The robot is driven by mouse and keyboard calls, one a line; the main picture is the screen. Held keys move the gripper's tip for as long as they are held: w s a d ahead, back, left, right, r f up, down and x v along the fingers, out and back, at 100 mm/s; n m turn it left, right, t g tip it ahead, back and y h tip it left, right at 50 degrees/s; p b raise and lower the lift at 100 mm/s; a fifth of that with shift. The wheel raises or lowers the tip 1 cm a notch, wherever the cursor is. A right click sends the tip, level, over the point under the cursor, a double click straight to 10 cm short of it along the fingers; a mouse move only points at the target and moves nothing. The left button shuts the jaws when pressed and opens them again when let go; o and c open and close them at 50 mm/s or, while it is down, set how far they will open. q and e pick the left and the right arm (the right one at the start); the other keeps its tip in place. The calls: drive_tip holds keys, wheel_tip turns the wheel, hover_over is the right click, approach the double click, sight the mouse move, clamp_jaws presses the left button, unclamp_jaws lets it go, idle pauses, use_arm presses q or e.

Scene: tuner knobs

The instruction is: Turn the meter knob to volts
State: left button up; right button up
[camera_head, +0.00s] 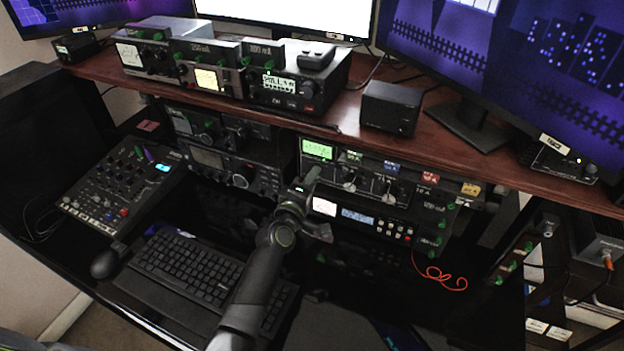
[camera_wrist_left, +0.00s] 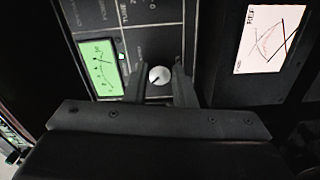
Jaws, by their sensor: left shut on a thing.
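A small round silver-white knob (camera_wrist_left: 159,76) with a dark pointer mark sits on a dark panel in the left wrist view. My left gripper (camera_wrist_left: 160,66) has one finger on each side of it and is shut on it. A green-lit meter (camera_wrist_left: 102,67) is left of the knob; it also shows in the head view (camera_head: 317,149). In the head view my left gripper (camera_head: 307,181) is at the radio's front, below the green meter, and hides the knob. Small panel lettering around the knob is too blurred to read. My right gripper is not in view.
More silver knobs (camera_head: 388,195) are on the panel right of the gripper. A white meter (camera_wrist_left: 270,40) is at the right in the wrist view. The wooden shelf (camera_head: 345,118) overhangs the radios. A keyboard (camera_head: 190,266) and mixer (camera_head: 122,188) lie on the desk.

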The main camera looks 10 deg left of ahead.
use_arm(q)
drive_tip(key=o, duration=1)
drive_tip(key=s+a+b, duration=0.1)
drive_tip(key=s, duration=0.4)
drive_tip(key=s+a+b, duration=0.1)
drive_tip(key=s, duration=0.5)
drive_tip(key=s+a+b, duration=0.1)
drive_tip(key=s, duration=0.5)
drive_tip(key=shift+a+b, duration=0.15)
drive_tip(key=shift+b, duration=0.25)
drive_tip(key=shift+s+f, duration=0.1)
